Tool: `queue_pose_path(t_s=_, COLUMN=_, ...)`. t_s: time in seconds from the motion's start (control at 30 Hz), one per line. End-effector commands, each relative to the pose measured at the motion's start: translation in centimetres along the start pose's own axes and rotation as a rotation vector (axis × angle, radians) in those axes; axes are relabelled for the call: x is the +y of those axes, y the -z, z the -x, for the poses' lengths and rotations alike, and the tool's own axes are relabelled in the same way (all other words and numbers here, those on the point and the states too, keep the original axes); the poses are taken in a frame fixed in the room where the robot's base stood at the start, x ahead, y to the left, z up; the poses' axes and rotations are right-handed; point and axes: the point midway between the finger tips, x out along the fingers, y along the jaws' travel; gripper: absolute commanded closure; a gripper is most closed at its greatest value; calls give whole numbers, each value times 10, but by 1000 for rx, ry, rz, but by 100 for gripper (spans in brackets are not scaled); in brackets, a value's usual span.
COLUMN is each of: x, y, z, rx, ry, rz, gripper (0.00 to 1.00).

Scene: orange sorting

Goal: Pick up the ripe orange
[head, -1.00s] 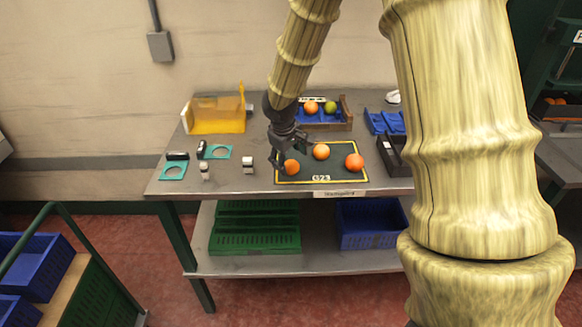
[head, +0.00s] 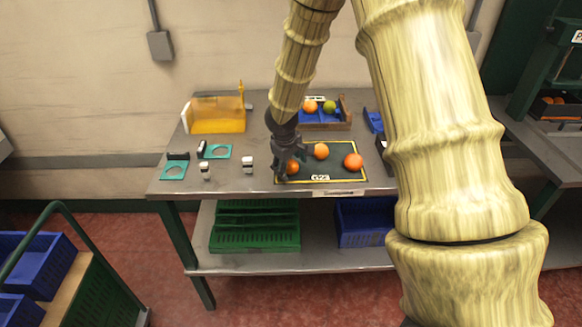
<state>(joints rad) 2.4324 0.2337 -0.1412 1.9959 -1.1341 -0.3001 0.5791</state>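Three oranges are on a dark green mat (head: 335,176) with a yellow border. One orange (head: 321,151) is at the middle back and one orange (head: 353,161) is at the right. The left orange (head: 293,167) is partly hidden by my gripper (head: 284,171), which points down right at it, its fingers low by the mat. Whether the fingers are open or closed on this orange is too small and covered to tell. Which orange is the ripe one is not marked.
Behind the mat, a blue-lined crate (head: 326,127) holds an orange (head: 310,107) and a green fruit (head: 330,107). A yellow bin (head: 217,115), teal ring plates (head: 173,171) and small white-and-black items (head: 248,164) lie left on the metal table (head: 225,187).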

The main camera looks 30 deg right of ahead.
Motion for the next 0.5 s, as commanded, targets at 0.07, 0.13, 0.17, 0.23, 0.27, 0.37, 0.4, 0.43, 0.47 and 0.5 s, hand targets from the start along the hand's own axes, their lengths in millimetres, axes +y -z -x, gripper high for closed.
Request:
queue_pose_path(t_s=0.07, x=0, y=0, z=0, rx=0, ry=0, rz=0, gripper=45)
queue_pose_path(t_s=0.13, x=0, y=0, z=0, rx=0, ry=0, rz=0, gripper=58)
queue_pose_path(t_s=0.17, x=0, y=0, z=0, rx=0, ry=0, rz=0, gripper=64)
queue_pose_path(t_s=0.23, x=0, y=0, z=0, rx=0, ry=0, rz=0, gripper=76)
queue_pose_path(t_s=0.27, x=0, y=0, z=0, rx=0, ry=0, rz=0, gripper=81)
queue_pose_path(t_s=0.37, x=0, y=0, z=0, rx=0, ry=0, rz=0, gripper=81)
queue_pose_path(t_s=0.4, x=0, y=0, z=0, rx=0, ry=0, rz=0, gripper=81)
queue_pose_path(t_s=0.43, x=0, y=0, z=0, rx=0, ry=0, rz=0, gripper=81)
queue_pose_path(t_s=0.47, x=0, y=0, z=0, rx=0, ry=0, rz=0, gripper=81)
queue_pose_path(t_s=0.5, x=0, y=0, z=0, rx=0, ry=0, rz=0, gripper=81)
